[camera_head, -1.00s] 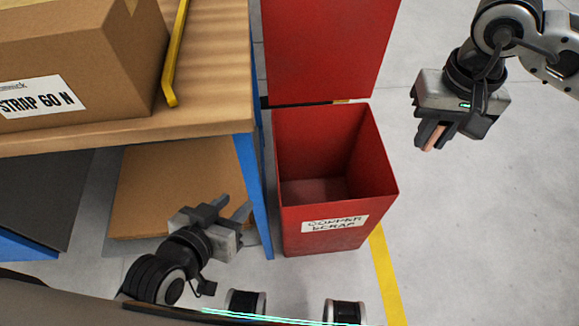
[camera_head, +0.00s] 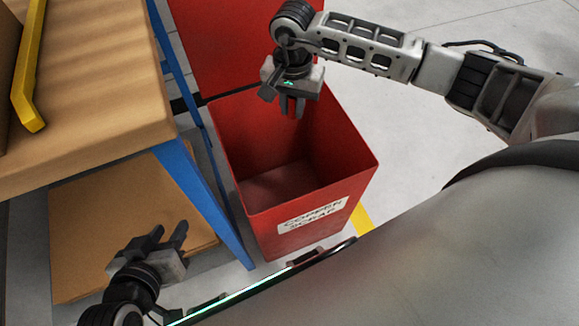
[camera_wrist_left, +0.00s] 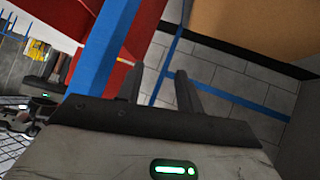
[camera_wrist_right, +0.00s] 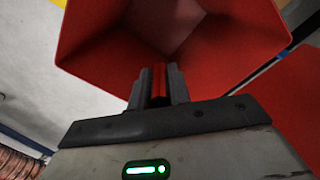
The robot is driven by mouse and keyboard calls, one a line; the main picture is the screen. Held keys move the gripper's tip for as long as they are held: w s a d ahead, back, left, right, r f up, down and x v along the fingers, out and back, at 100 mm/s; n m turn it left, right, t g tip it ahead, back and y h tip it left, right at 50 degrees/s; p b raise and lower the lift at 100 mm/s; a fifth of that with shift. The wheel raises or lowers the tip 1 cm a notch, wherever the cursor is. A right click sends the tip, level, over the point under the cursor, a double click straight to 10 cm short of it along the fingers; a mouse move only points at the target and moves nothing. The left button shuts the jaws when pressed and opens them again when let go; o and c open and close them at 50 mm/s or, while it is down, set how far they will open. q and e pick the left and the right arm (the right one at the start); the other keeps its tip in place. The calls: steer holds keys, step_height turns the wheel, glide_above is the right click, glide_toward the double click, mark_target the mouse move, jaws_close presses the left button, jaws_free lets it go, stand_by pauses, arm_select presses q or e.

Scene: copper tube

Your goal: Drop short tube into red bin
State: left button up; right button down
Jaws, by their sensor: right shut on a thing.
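The red bin (camera_head: 262,232), labelled copper scrap, stands open on the floor beside the workbench. My right gripper (camera_head: 291,112) is over the back of its opening, fingers pointing down. It is shut on the short tube, which the fingers mostly hide in the head view.
The workbench (camera_head: 110,120) with a blue leg (camera_head: 200,195) stands left of the bin. A yellow bar (camera_head: 28,75) lies on it. The bin's raised red lid (camera_head: 215,45) is behind the opening. Copper coils (camera_wrist_right: 18,162) show in the right wrist view.

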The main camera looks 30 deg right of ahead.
mark_target(294, 114)
steer(key=f, duration=0.2)
steer(key=f+m, duration=0.1)
steer(key=shift+d+b, duration=0.25)
steer(key=shift+b, duration=0.05)
steer(key=shift+f+b, duration=0.4)
steer(key=shift+f, duration=0.25)
arm_select(q)
steer(key=w+d+t+h+b, duration=0.1)
steer(key=b, duration=0.2)
steer(key=shift+d+t, duration=0.25)
steer(key=shift+t, duration=0.05)
arm_select(e)
step_height(294, 114, down, 5)
steer(key=shift+r, duration=0.1)
steer(key=c, duration=1.2)
jaws_free()
steer(key=shift+r, duration=0.1)
